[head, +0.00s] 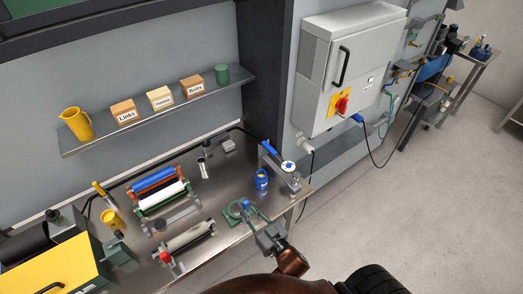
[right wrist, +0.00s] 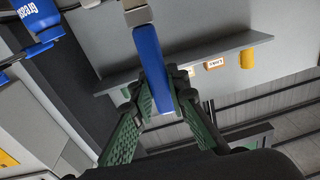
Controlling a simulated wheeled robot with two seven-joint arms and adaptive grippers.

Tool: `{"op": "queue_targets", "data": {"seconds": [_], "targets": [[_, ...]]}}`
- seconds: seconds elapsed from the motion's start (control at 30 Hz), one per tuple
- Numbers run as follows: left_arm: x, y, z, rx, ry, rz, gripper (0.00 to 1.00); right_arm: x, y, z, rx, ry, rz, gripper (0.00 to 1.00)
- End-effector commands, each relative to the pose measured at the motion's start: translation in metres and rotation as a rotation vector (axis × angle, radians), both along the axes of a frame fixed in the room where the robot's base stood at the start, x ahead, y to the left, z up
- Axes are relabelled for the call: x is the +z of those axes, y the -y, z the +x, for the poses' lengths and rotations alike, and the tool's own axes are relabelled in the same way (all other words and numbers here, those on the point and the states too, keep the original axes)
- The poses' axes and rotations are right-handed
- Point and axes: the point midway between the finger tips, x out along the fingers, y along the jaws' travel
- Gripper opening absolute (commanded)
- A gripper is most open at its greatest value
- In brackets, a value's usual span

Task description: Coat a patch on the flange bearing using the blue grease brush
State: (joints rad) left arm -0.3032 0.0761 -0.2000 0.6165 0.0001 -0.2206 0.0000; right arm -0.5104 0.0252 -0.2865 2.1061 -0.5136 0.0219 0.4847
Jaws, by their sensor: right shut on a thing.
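The bristles are out of that view. I cannot tell whether the brush touches the bearing. A blue grease can (head: 262,183) stands behind the gripper; it also shows in the wrist view (right wrist: 38,18). My left gripper is not in view.
A metal fixture with a blue lever (head: 287,172) stands right of the can. A shelf (head: 155,112) holds boxes and cups. A grey electrical cabinet (head: 345,70) hangs at the right.

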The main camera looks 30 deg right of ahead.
Motion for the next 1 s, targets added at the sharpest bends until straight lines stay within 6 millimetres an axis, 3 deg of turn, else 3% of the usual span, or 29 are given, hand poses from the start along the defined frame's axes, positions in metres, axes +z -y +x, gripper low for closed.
{"op": "queue_targets", "data": {"seconds": [0.03, 0.17, 0.3, 0.5, 0.7, 1.0], "targets": [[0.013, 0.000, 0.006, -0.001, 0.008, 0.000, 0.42, 0.008, 0.009, 0.014, 0.024, 0.022, 0.005, 0.00], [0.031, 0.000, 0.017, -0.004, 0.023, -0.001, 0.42, 0.016, 0.043, 0.047, 0.049, 0.076, 0.041, 0.00], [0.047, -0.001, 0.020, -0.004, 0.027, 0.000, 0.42, 0.034, 0.094, 0.084, 0.032, 0.141, 0.083, 0.00], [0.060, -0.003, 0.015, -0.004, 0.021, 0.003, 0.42, 0.058, 0.153, 0.117, -0.023, 0.210, 0.130, 0.00], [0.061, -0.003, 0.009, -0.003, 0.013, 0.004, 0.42, 0.065, 0.175, 0.127, -0.050, 0.233, 0.147, 0.00], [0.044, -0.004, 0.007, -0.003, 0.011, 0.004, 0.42, 0.047, 0.176, 0.127, -0.050, 0.233, 0.151, 0.00]]}}
